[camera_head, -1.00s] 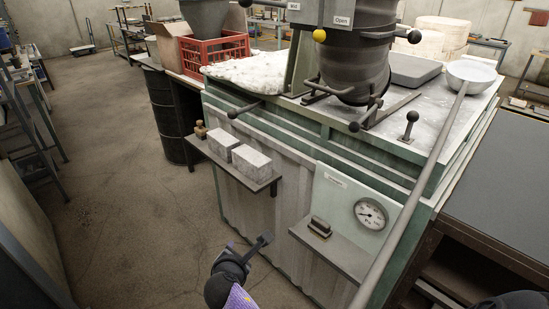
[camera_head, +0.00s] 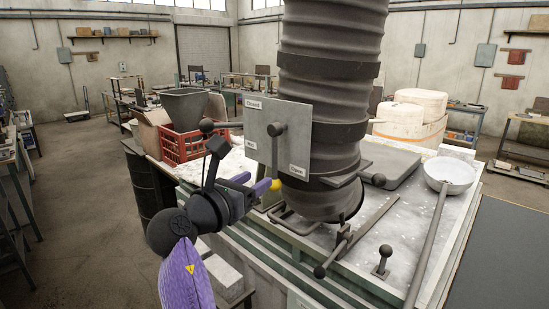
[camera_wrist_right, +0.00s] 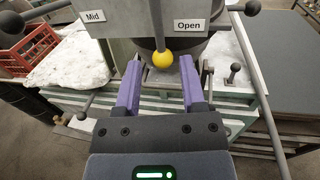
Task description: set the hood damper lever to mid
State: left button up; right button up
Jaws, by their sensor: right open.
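The hood damper plate (camera_head: 262,140) is a grey panel with Closed, Mid and Open labels, in front of the dark ribbed duct. Its lever (camera_head: 276,150) hangs down from a dark pivot and ends in a yellow knob (camera_head: 276,185). In the right wrist view the knob (camera_wrist_right: 162,59) sits between the Mid label (camera_wrist_right: 93,17) at left and the Open label (camera_wrist_right: 189,25) at right. My right gripper (camera_head: 257,187) is open, its purple fingers (camera_wrist_right: 160,78) pointing at the knob. The knob appears between the fingertips; contact cannot be told. My left gripper is out of view.
The ribbed duct (camera_head: 330,100) stands close behind the plate. Dark bars with ball ends (camera_head: 340,245) stick out below it. A ladle (camera_head: 449,176) lies at the right with its long handle forward. A red crate (camera_head: 183,147) stands at the left.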

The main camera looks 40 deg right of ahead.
aim_at(273, 170)
jog(key=x, duration=0.6)
jog(key=shift+w+d+f+p, duration=0.1)
jog(key=shift+d+p, duration=0.2)
jog(key=shift+p, duration=0.1)
jog(key=shift+a, duration=0.1)
grip_shut()
dwell(0.8)
